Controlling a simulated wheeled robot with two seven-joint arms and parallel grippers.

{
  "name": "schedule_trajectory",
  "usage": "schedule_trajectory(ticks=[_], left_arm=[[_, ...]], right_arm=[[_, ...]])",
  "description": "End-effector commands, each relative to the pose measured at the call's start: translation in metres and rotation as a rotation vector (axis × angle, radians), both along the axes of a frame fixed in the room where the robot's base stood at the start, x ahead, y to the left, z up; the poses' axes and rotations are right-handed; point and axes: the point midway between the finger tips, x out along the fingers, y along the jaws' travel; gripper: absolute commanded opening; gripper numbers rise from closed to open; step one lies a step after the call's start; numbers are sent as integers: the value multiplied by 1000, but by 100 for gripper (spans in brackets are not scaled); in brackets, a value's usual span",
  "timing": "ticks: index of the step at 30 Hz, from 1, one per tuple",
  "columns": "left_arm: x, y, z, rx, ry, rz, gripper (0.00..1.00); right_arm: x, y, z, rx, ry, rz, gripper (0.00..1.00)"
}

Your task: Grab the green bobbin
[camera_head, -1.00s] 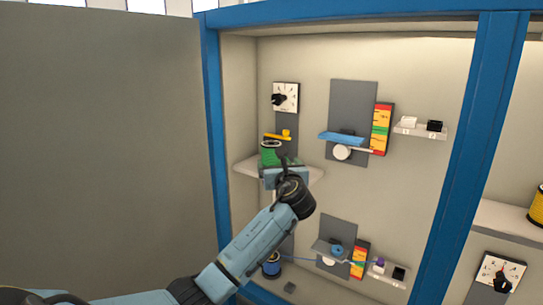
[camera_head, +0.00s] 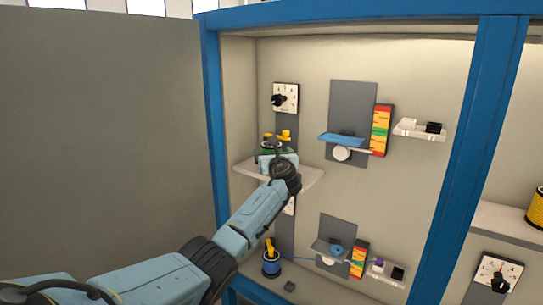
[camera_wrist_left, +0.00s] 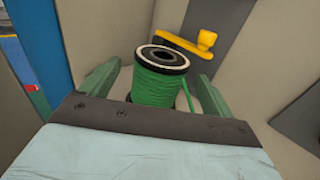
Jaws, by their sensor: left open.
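The green bobbin (camera_wrist_left: 159,80) stands upright in the left wrist view, wound with green cable, with a black and white top flange. A loose end of green cable hangs at its right side. My left gripper (camera_wrist_left: 158,85) is open, with one finger on each side of the bobbin and a gap showing on both sides. In the head view my left gripper (camera_head: 277,158) is at the upper left shelf (camera_head: 246,167) and hides most of the bobbin. My right gripper is not in view.
A yellow crank (camera_wrist_left: 190,42) sits just behind the bobbin. A dial (camera_head: 286,98) is above it, and a blue bobbin (camera_head: 271,265) stands below. A blue frame post (camera_head: 213,130) borders the left side. A yellow bobbin (camera_head: 537,208) is at far right.

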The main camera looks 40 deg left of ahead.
Motion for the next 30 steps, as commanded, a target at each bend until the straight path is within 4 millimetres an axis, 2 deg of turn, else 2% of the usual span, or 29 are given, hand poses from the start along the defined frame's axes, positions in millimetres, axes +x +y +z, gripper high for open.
schedule_trajectory(ticks=[7, 17, 28, 30], left_arm=[[11, 13, -1, -1, -1, -1, 87], [12, 14, -1, 0, 0, -1, 86], [12, 14, -1, 0, 0, -1, 37], [12, 14, 0, 0, -1, -1, 36]], right_arm=[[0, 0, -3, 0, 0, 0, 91], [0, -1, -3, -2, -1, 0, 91], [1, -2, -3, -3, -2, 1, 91], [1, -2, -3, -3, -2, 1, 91]])
